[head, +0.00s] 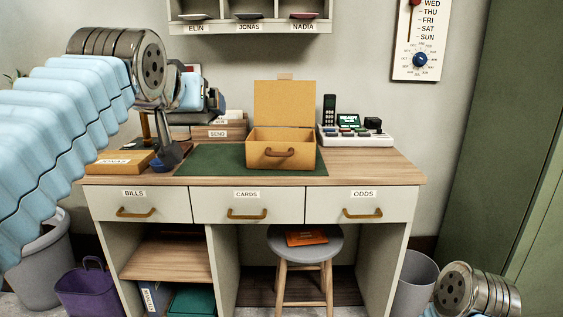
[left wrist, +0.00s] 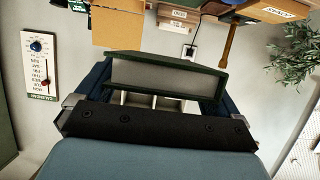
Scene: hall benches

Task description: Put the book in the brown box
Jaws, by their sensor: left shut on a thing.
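The brown box (head: 281,155) stands on the green mat on the desk, its lid raised upright at the back and its front facing me. My left gripper (head: 207,99) is in the air above the desk, left of the box, and largely hidden by my own arm. In the left wrist view it is shut on a dark green book (left wrist: 165,72) with a pale grey page edge, held between its dark blue fingers. The box lid (left wrist: 117,27) also shows there, upside down. Only my right arm's wrist joint shows at the lower right; its gripper is out of view.
A phone (head: 329,112) and a button console (head: 355,137) stand right of the box. A shelf (head: 250,27) hangs above. A stool (head: 305,243) holds a flat orange item (head: 306,238).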

